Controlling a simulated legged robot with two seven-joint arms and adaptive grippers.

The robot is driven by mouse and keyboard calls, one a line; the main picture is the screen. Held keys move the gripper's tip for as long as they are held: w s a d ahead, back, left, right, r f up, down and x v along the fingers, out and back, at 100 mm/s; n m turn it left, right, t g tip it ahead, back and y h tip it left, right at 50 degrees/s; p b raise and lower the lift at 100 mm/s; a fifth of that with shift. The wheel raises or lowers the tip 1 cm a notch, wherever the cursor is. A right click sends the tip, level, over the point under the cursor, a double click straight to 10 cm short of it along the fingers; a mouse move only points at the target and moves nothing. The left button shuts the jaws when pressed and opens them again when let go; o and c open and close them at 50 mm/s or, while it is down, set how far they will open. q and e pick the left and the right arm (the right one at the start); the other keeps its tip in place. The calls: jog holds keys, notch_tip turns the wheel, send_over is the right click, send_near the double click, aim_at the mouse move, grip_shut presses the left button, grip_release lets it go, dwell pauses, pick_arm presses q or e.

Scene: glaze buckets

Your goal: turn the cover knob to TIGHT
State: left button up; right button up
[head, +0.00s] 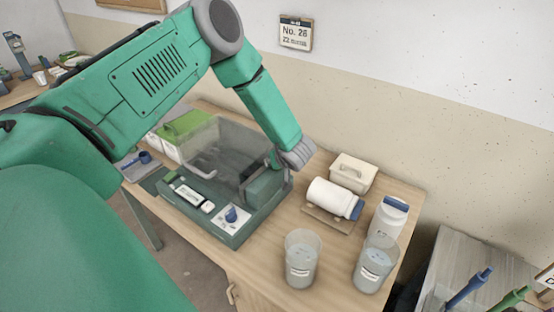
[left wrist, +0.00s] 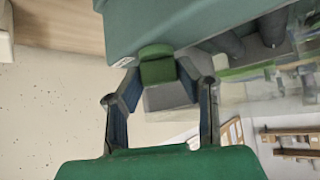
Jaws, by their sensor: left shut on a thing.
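A dark green machine (head: 210,210) with a clear cover (head: 220,145) stands on the wooden table in the head view. My left arm reaches over it to its right rear side, and my left gripper (head: 275,160) is there, mostly hidden by the wrist. In the left wrist view my left gripper (left wrist: 160,82) is shut on a green knob (left wrist: 158,66), which lies between its fingertips against the machine body (left wrist: 200,25). The knob is hidden in the head view, and no TIGHT mark can be read. A blue dial (head: 231,214) sits on the machine's front panel. My right gripper is not in view.
Right of the machine are a white jar lying on its side (head: 330,197), a lidded box (head: 353,172), a blue-capped bottle (head: 388,218) and two clear beakers (head: 301,260) (head: 373,268). A wall stands close behind the table.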

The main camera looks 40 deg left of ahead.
pick_arm(q)
jog(key=shift+w+a+r+m+t+h, duration=0.1)
jog(key=shift+m+t+h, duration=0.5)
jog(key=shift+m, duration=0.4)
jog(key=o, duration=1.1)
jog(key=shift+o, duration=0.2)
